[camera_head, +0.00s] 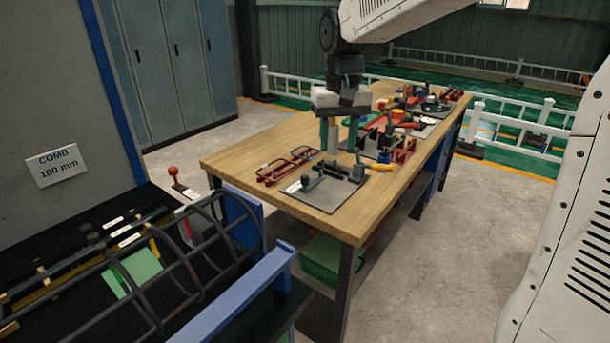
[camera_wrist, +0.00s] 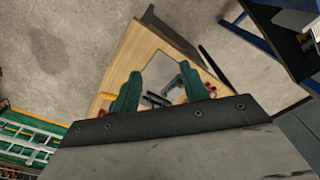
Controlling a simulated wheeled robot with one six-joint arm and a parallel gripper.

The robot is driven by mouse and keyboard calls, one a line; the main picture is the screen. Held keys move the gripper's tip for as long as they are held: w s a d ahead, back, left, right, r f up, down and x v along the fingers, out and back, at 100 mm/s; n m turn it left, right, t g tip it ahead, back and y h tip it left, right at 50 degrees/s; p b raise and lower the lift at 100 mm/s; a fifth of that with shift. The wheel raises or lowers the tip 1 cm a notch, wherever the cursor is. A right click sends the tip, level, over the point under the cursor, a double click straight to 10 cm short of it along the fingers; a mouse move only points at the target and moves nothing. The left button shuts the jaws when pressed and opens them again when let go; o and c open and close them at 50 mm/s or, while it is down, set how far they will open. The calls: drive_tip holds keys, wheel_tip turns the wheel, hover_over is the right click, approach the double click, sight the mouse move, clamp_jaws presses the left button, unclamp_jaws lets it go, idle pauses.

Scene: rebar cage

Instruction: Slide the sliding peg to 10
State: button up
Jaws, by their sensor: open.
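My gripper (camera_head: 339,149) hangs over the near end of the wooden workbench, with its two green fingers apart and nothing between them. Below it lies a grey plate (camera_head: 318,197) carrying a dark bar-like fixture (camera_head: 338,171) and a short black upright peg (camera_head: 308,170). I cannot tell for sure which part is the sliding peg, and no number 10 is readable. In the wrist view, my open gripper (camera_wrist: 160,74) frames the plate (camera_wrist: 170,80) and a dark part of the fixture (camera_wrist: 157,100). The fingers appear apart from the fixture; the exact height gap is unclear.
Red clamp-like frames (camera_head: 288,166) lie left of the plate on the workbench (camera_head: 240,160). A yellow-handled tool (camera_head: 378,167) and several other tools lie right and behind. A rebar cage (camera_head: 190,258) stands at lower left, near a "COMB 100 mm" sign (camera_head: 57,166).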

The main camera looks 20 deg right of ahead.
drive_tip(key=w+f, duration=0.5)
drive_tip(key=w, duration=0.4)
hover_over(305, 176)
drive_tip(key=shift+m+g, duration=0.3)
drive_tip(key=shift+m, duration=0.1)
wheel_tip(305, 176, down, 8)
drive_tip(key=shift+r, duration=0.2)
drive_tip(key=shift+w+f, duration=0.15)
drive_tip(key=shift+f, duration=3.75)
drive_tip(key=shift+c, duration=0.4)
